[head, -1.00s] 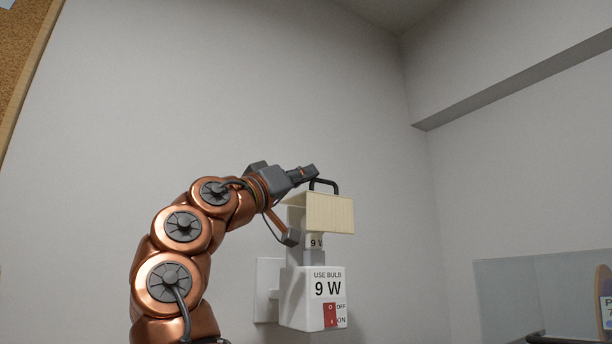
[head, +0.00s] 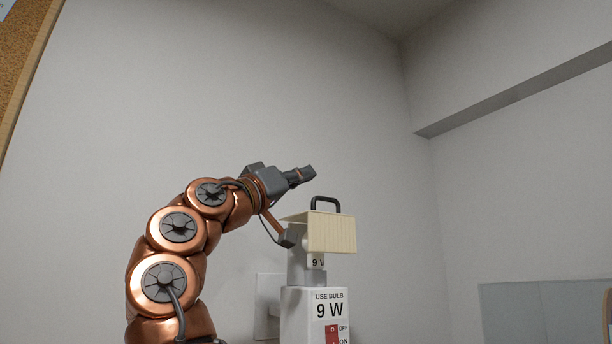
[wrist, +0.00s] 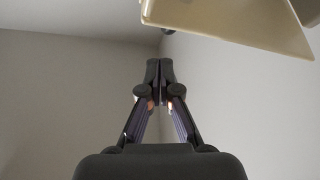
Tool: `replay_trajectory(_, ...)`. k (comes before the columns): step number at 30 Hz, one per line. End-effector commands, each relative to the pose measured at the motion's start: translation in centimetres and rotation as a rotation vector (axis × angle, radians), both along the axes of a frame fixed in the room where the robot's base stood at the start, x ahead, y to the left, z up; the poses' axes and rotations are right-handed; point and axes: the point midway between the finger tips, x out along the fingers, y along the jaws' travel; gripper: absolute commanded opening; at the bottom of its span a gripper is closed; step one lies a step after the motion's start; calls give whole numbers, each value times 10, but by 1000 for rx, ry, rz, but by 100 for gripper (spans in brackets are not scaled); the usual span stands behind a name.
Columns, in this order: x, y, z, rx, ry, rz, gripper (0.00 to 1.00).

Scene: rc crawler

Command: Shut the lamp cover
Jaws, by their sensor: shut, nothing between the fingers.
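The wall lamp is a white box (head: 312,318) with a "USE BULB 9 W" label and a red switch (head: 331,334). Its cream cover (head: 332,233) has a black loop handle (head: 325,203) on top. A bulb marked 9 W (head: 316,262) shows below the cover's edge. I cannot tell how far the cover is open. My gripper (head: 309,172) is shut and empty, above and slightly left of the handle, with a visible gap. In the wrist view, my shut fingertips (wrist: 159,70) are in the middle and the cover (wrist: 235,18) is at the upper right.
A white wall plate (head: 267,305) is behind the lamp. A corkboard (head: 25,60) is at the upper left. A pale panel (head: 530,310) stands at the lower right. The wall area around and above my gripper is clear.

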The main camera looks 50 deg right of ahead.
Motion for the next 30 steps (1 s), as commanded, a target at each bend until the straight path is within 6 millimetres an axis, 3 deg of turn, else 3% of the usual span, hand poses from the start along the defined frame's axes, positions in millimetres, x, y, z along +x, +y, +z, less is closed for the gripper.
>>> replay_trajectory(1,1,1,8,0,0,1,0)
replay_trajectory(18,19,79,-40,-4,-1,3,0)
replay_trajectory(30,22,87,-44,0,-1,3,0)
